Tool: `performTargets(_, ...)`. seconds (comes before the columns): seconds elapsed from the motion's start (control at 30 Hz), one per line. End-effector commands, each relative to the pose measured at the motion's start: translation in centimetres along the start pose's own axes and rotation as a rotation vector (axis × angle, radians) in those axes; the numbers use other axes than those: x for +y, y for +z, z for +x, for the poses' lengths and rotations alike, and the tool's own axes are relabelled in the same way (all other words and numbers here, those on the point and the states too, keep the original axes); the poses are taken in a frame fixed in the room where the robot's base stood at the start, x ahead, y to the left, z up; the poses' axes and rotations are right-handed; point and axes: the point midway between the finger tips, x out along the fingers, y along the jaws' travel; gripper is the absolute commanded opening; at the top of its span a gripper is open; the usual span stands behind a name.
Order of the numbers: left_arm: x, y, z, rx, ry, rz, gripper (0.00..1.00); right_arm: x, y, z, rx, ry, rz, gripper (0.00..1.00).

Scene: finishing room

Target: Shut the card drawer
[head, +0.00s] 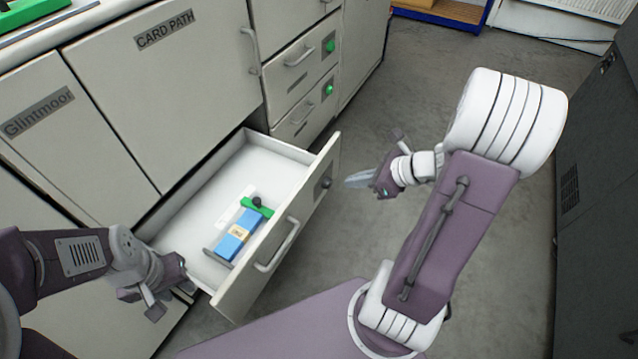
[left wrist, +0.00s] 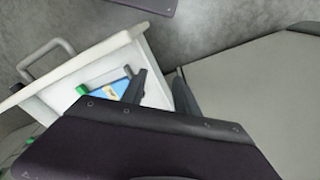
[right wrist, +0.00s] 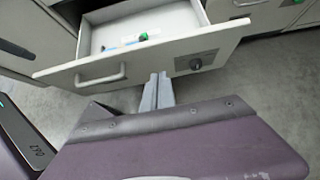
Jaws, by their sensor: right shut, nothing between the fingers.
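The card drawer (head: 185,213) stands pulled out of the cabinet, its front panel (head: 262,262) with a bar handle (head: 277,246) and a dark round knob (head: 326,183). Inside lie a blue box with a pale label (head: 233,236) and a green item (head: 262,207). My right gripper (head: 350,181) is shut and empty, a little outside the drawer front near the knob end. In the right wrist view its fingers (right wrist: 158,88) point at the front panel. My left gripper (head: 158,296) is beside the drawer's near side. In the left wrist view its fingers (left wrist: 160,85) are apart with nothing clearly between them.
Closed drawers with green round buttons (head: 329,46) are beyond the open one. Cabinet doors labelled "CARD PATH" (head: 165,30) and "Glintmoor" (head: 40,112) line the left. A dark cabinet (head: 600,200) stands at the right. Grey floor (head: 400,90) is clear between.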

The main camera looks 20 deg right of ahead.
Motion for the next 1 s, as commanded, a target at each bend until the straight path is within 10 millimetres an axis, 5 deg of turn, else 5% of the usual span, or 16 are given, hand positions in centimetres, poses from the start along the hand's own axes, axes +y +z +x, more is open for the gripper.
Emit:
performTargets(0.27,0.0,0.1,1.1,0.0,0.0,0.0,0.36,-0.1,-0.4,1.4,0.001,-0.004,0.002,0.0)
performTargets(0.67,-0.1,0.6,6.0,0.0,0.0,0.0,0.36,-0.1,-0.7,10.1,0.003,-0.001,-0.002,0.0)
performTargets(1.0,-0.1,0.7,6.6,0.0,0.0,0.0,0.36,-0.2,2.4,12.7,0.002,-0.006,0.0,0.0)
